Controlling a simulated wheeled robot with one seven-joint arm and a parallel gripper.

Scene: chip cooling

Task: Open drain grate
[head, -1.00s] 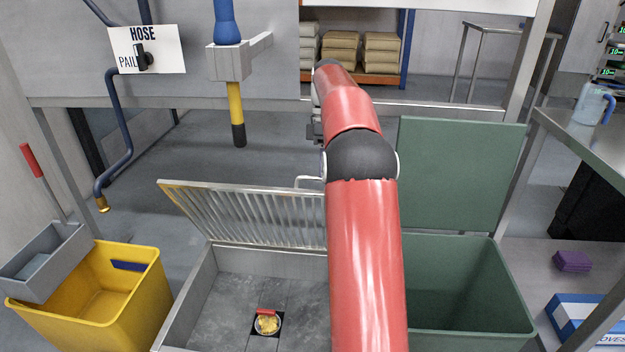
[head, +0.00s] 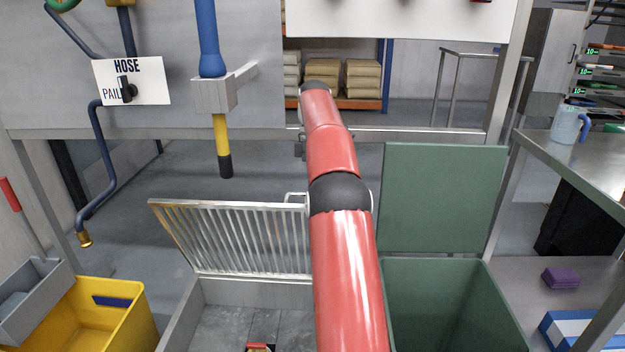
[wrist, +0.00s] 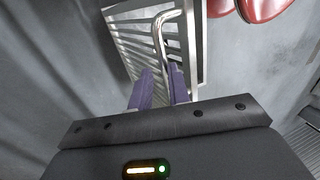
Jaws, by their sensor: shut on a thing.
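The drain grate (head: 235,240) is a slatted metal panel standing raised on its hinged rear edge behind the sump, steeply tilted up. A bent metal handle (head: 295,196) is at its top edge. In the wrist view the grate (wrist: 135,45) and its handle (wrist: 160,40) lie ahead of my gripper (wrist: 162,90), whose purple fingers are closed on the handle bar. In the head view my red arm hides the right part of the grate and my fingers. The sump (head: 225,325) below is open, with a dark drain hole and a red-handled item (head: 259,347) in it.
A green bin (head: 450,315) with its lid (head: 440,197) up stands right of my arm. A yellow bin (head: 135,335) with a grey caddy stands left. A steel table (head: 590,165) is at right.

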